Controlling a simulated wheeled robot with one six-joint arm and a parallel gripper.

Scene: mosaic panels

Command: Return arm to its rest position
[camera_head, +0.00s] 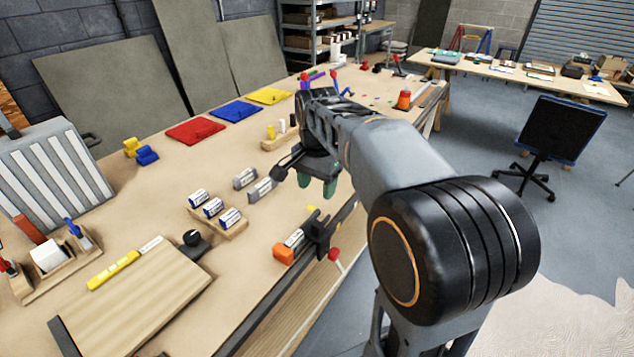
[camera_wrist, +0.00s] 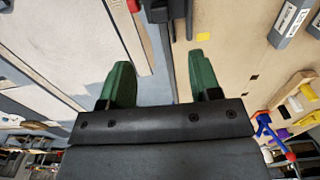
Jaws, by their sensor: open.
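My gripper (camera_head: 318,185) hangs over the front edge of the workbench, at the middle of the head view, with green fingertips pointing down. In the wrist view the two green fingers of my gripper (camera_wrist: 160,85) stand well apart with nothing between them. It is open and empty. My grey arm reaches across the right half of the head view and hides part of the bench edge.
Beside my gripper on the workbench (camera_head: 335,100) are grey blocks (camera_head: 262,190), a wooden holder (camera_head: 232,232) with labelled blocks, and an orange-ended clamp (camera_head: 285,252). Red (camera_head: 195,131), blue (camera_head: 237,111) and yellow (camera_head: 269,96) panels lie farther back. A chair (camera_head: 555,130) stands right.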

